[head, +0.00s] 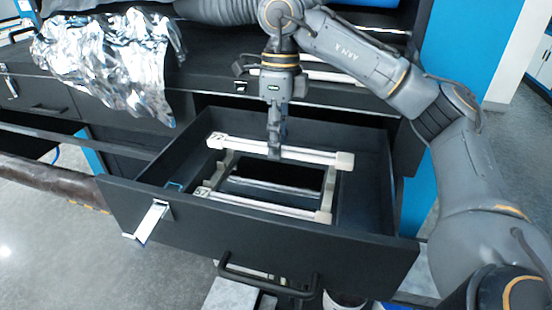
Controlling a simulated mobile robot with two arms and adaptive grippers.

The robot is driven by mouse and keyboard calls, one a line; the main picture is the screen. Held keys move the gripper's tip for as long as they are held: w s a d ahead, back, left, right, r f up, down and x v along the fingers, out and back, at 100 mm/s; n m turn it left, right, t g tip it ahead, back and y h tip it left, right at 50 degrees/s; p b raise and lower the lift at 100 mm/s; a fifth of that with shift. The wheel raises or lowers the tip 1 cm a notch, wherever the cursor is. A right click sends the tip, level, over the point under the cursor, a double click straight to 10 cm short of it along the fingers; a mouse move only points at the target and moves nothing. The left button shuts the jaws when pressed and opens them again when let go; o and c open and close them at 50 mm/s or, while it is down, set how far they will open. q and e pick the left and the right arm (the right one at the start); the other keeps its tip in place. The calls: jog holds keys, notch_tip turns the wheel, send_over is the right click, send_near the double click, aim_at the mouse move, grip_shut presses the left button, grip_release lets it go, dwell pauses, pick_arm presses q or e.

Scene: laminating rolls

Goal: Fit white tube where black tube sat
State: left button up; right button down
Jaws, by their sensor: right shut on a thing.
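My right gripper (276,148) points down into the open drawer and is shut on the rear white tube (310,154). This tube has pale end blocks, the left one marked with a number that looks like 72. It lies across the back of a pale holder in the drawer. A second white tube (265,207) lies across the front of the holder, its left end marked with a number that looks like 57. Whether the gripped tube is lifted off the holder is hard to tell. I cannot make out the black tube for certain. My left gripper is not in view.
The black drawer (330,242) is pulled out, with a front handle (265,284) and a white tag (151,221). Crumpled silver foil (105,60) hangs over the cabinet at left. A dark brown roll (45,175) lies at far left. Pale bars show on the machine behind my gripper.

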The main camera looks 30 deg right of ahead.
jog(key=w+d+f, duration=0.1)
jog(key=w+d+f+p, duration=0.1)
jog(key=w+f, duration=0.1)
jog(key=w+d+f, duration=0.1)
jog(key=f, duration=0.1)
jog(key=shift+w+p, duration=0.35)
jog(key=shift+w+d+f, duration=0.15)
jog(key=shift+w+f, duration=0.15)
jog(key=shift+f, duration=0.2)
jog(key=f, duration=0.1)
jog(key=f+p, duration=0.2)
jog(key=shift+w+d, duration=0.15)
jog(key=shift+w, duration=0.1)
jog(key=shift+f, duration=0.35)
jog(key=shift+f, duration=0.2)
jog(key=c, duration=1.1)
grip_release()
jog(key=shift+r, duration=0.15)
